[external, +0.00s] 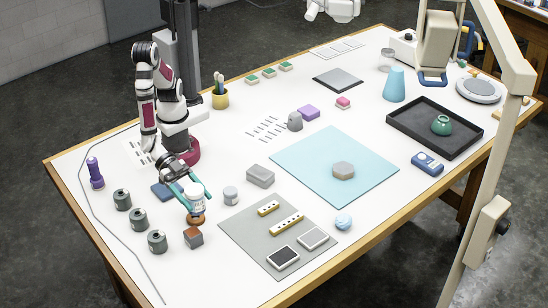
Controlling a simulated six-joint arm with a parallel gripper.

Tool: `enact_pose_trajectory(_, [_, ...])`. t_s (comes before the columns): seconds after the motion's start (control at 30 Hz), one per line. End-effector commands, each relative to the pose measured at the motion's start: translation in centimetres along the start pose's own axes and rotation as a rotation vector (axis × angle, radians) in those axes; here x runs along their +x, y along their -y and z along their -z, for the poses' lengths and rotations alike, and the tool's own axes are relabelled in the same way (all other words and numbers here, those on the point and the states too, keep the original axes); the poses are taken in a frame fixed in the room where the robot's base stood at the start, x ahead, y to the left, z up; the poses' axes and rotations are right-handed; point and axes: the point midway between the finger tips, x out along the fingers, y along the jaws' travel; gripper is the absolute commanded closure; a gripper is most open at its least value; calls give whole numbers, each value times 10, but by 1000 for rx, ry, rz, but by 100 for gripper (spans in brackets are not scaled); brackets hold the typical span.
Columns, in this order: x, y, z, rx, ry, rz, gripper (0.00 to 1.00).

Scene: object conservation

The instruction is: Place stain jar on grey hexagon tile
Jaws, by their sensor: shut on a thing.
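My gripper (194,196) is at the left front of the table, its teal fingers shut around a small white jar (197,207), which I take to be the stain jar. The jar looks upright. A round orange-brown piece (195,219) shows directly below it; I cannot tell whether the jar touches it or is part of it. The grey hexagon tile (343,171) lies on the light blue mat (335,145), well to the right of my gripper, with nothing on top of it.
Another pale jar (230,195) and a grey block (260,176) stand between my gripper and the mat. A brown cube (193,237) and several dark green canisters (138,219) are nearby. A grey mat (245,229) holds brass-coloured strips. A black tray (407,134) stands right.

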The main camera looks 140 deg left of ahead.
Motion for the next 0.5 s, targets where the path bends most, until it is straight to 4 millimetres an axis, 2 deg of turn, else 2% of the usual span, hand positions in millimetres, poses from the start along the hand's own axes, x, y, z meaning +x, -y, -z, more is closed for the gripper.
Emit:
enact_pose_trajectory(0.13, [1, 1, 2, -5, 0, 11, 96])
enact_pose_trajectory(0.27, [22, 25, 12, -36, 1, 82, 96])
enact_pose_trajectory(0.37, [48, 59, 24, -73, 3, 173, 96])
enact_pose_trajectory(0.47, [74, 103, 37, -115, 5, 275, 96])
enact_pose_trajectory(0.5, [84, 124, 42, -135, 5, 320, 96])
